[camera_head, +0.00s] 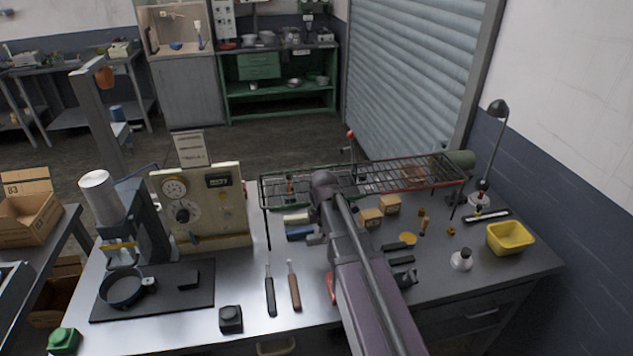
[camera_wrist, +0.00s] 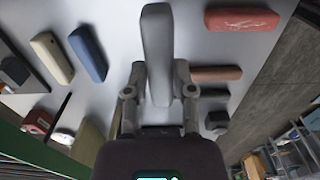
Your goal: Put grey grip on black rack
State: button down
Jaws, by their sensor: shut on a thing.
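My gripper (camera_wrist: 158,88) is shut on the grey grip (camera_wrist: 157,40), a long rounded bar that sticks out past the fingers in the wrist view. In the camera_head view my arm hides most of the gripper and the grip cannot be made out clearly. The dark wire rack (camera_head: 392,176) stands on thin legs along the back of the bench, with green edging at the left and red edging at the right. A green rail (camera_wrist: 35,150) shows at the lower left of the wrist view. Which rack section is the black one is hard to tell.
A cream grip (camera_head: 297,219), a blue grip (camera_head: 300,232) and a red grip (camera_wrist: 242,20) lie on the bench. Wooden blocks (camera_head: 371,217) stand in front of the rack. A gauge box (camera_head: 198,210) is at left, a yellow bin (camera_head: 510,238) at right.

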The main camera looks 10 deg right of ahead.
aim_at(313, 173)
dwell(0.4)
jog(key=d+r+p, duration=0.1)
jog(key=r+p, duration=0.7)
jog(key=d+r+p, duration=0.2)
jog(key=r+p, duration=0.6)
jog(key=shift+w+d, duration=0.15)
jog(key=shift+d, duration=0.15)
jog(key=shift+f, duration=0.1)
jog(key=w+a, duration=0.1)
jog(key=w, duration=0.3)
jog(key=w+a+f+b, duration=0.1)
jog(key=w, duration=0.4)
jog(key=w+a, duration=0.1)
jog(key=w, duration=0.4)
jog(key=shift+w+f+b, duration=0.2)
jog(key=shift+w+b, duration=0.05)
jog(key=shift+b, duration=0.05)
jog(key=shift+w, duration=0.45)
jog(key=shift+w+f, duration=0.25)
jog(key=shift+w, duration=0.05)
jog(key=shift+s+f+b, duration=0.1)
jog(key=shift+f+b, duration=1.5)
jog(key=shift+b, duration=0.2)
